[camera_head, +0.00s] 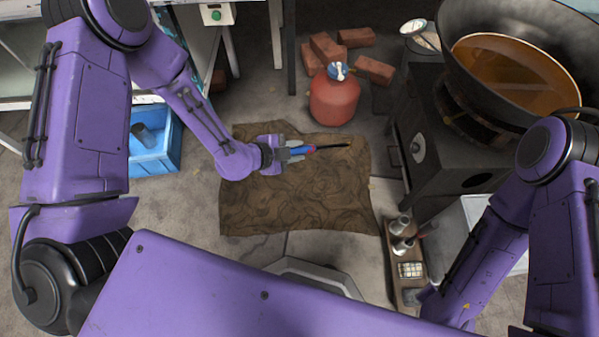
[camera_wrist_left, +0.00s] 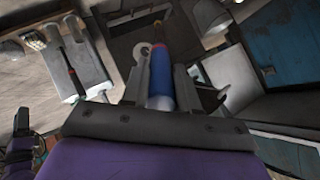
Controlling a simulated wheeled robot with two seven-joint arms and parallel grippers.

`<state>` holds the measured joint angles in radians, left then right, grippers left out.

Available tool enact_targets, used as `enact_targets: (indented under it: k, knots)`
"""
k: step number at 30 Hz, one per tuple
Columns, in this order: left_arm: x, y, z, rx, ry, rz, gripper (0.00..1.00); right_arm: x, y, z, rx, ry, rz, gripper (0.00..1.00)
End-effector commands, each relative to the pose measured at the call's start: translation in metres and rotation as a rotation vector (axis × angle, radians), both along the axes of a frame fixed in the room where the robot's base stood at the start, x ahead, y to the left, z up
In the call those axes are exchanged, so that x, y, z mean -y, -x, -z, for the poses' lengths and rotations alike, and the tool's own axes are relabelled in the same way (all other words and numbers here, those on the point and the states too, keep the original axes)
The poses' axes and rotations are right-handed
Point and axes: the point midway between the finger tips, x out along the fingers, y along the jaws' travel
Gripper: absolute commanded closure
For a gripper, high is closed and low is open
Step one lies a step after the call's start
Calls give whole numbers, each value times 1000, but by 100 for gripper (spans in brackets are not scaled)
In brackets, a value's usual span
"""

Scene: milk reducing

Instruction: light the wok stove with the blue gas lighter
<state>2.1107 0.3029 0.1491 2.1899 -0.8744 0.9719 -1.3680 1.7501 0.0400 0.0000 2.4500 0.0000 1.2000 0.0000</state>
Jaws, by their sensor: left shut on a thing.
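My left gripper (camera_head: 284,152) is shut on the blue gas lighter (camera_head: 301,150), which has a blue and red body and a long dark nozzle pointing right. It is held above the brown patterned mat. In the left wrist view the lighter (camera_wrist_left: 160,86) sits between the two fingers (camera_wrist_left: 161,85). The wok stove (camera_head: 450,150) is a dark metal box at the right, with a big dark wok (camera_head: 450,35) of brown liquid on top. A gap shows between the lighter's nozzle and the stove. My right arm comes in at the right; its gripper is not in view.
A red gas cylinder (camera_head: 334,100) stands behind the mat (camera_head: 300,205), with several bricks (camera_head: 356,37) behind it. A blue crate (camera_head: 152,163) is at the left. A narrow tray (camera_head: 393,262) with metal shakers lies at the front right, near the stove.

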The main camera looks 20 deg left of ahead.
Motion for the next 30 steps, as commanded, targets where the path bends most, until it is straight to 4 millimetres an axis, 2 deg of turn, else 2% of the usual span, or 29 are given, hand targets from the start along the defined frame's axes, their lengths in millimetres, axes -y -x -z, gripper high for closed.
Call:
enact_targets:
  k: [2,6,9,11,14,17,30]
  knots:
    - [10,18,1,59,65,62,100,0,0,6,0,0,0,57]
    - [34,61,-22,197,191,168,100,0,0,14,0,0,0,57]
    - [39,77,-37,251,232,167,100,0,0,15,0,0,0,57]
    - [41,79,-42,268,240,163,100,0,0,16,0,0,0,57]
    - [48,73,-43,275,243,164,100,0,0,17,0,0,0,57]
    - [64,59,-43,275,242,165,100,0,0,19,0,0,0,57]
    - [149,-20,-41,273,242,164,100,0,0,30,0,0,0,57]
